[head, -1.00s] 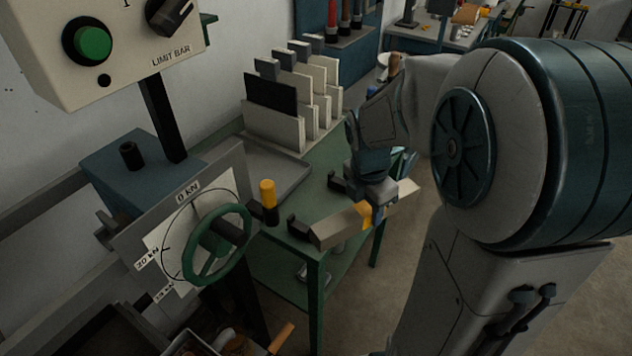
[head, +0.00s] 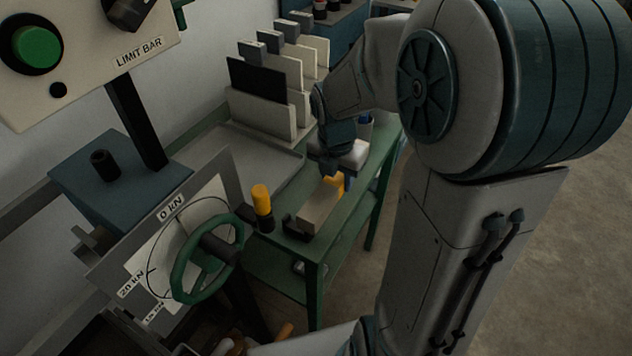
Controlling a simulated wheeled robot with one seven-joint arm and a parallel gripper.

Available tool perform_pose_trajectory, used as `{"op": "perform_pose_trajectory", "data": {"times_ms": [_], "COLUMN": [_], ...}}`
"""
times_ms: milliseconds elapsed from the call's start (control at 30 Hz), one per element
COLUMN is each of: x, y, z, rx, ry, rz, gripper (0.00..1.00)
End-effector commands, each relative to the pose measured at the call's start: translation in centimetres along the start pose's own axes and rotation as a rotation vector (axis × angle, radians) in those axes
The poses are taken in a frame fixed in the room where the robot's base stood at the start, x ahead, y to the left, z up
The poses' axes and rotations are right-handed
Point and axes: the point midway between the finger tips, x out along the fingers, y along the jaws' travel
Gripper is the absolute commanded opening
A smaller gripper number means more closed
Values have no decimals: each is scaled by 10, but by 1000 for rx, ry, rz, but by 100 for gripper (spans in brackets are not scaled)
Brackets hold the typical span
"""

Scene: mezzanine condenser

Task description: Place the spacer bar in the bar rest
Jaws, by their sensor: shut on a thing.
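The spacer bar (head: 318,209) is a beige block with a yellow band. My gripper (head: 334,178) is shut on it at the yellow band, from above; the fingertips are partly hidden by the wrist. The bar lies lengthwise along the green table's near part. Its near end is at the black bracket of the bar rest (head: 297,233), which shows beside and below that end. The rest's far bracket is hidden behind the bar and gripper. I cannot tell whether the bar touches the rest or hangs just above it.
A yellow-and-black post (head: 262,206) stands left of the bar rest, with a green handwheel (head: 207,259) and dial plate nearer. A grey tray (head: 250,150) and upright plates (head: 262,98) are at the back left. The floor right of the green table (head: 353,217) is clear.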

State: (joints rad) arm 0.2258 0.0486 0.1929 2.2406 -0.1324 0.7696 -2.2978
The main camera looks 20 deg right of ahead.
Motion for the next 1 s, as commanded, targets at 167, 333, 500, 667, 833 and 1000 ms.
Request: {"op": "perform_pose_trajectory", "data": {"times_ms": [167,333,500,667,833,1000], "x": [17,26,33,54,68,68], "y": [30,46,50,49,50,50], "z": [1,2,2,-1,-2,-2], "rx": [-4,-2,-1,-1,-1,0], "ry": [1,-2,-1,1,-1,-2], "rz": [2,3,2,-1,2,3], "gripper": [0,0,0,0,0,0]}}
